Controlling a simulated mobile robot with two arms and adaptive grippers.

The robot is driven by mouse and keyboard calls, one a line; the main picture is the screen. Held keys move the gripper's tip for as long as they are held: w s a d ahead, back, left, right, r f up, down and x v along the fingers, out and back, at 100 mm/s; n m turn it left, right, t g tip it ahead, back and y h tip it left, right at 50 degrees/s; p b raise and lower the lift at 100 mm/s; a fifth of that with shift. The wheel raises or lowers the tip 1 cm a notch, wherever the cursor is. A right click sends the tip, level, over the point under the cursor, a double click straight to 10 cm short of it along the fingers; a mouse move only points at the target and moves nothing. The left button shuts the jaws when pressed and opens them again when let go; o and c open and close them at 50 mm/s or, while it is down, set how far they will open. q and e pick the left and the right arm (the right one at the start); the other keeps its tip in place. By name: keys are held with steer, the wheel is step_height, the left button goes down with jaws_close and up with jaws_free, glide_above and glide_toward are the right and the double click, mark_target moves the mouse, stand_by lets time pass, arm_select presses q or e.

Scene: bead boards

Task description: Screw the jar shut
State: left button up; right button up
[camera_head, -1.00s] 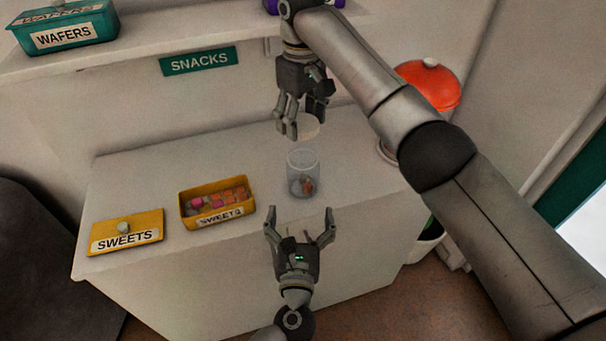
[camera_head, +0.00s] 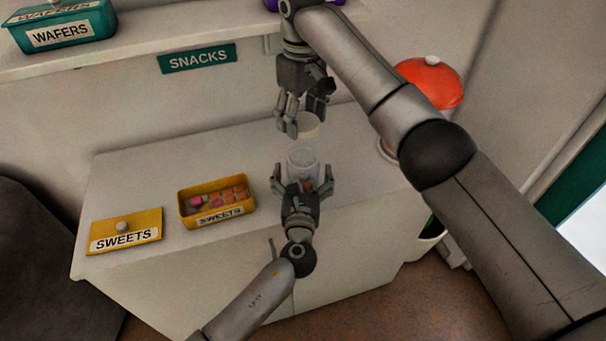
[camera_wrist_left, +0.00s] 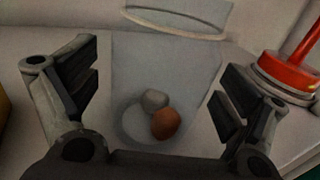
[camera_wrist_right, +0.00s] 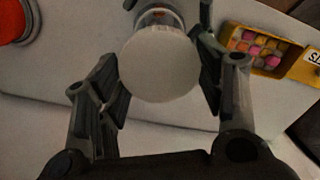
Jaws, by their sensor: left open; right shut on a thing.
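The clear jar (camera_head: 302,160) stands on the white counter with a few sweets inside; they show white and orange in the left wrist view (camera_wrist_left: 160,75). My left gripper (camera_head: 304,178) is open, its fingers on either side of the jar, with gaps visible in the left wrist view. My right gripper (camera_head: 305,130) is shut on the pale round lid (camera_wrist_right: 160,66) and holds it above the jar. The lid (camera_head: 309,126) is apart from the jar's mouth in the head view. The jar is partly hidden by the left gripper in the head view and by the lid in the right wrist view.
A yellow box of sweets (camera_head: 187,206) and its yellow lid (camera_head: 146,242) are on the counter at left. A red-topped container (camera_head: 428,82) stands at right behind my right arm. A shelf above holds a teal wafers box (camera_head: 62,34).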

arm_select(q)
steer(key=shift+c, duration=0.3)
steer(key=c, duration=1.5)
arm_select(e)
glide_above(302, 145)
steer(key=s, duration=0.3)
steer(key=shift+w+f, duration=0.15)
steer(key=shift+f, duration=2.35)
steer(key=shift+f, duration=0.1)
steer(key=shift+f, duration=0.8)
steer(key=shift+f, duration=0.55)
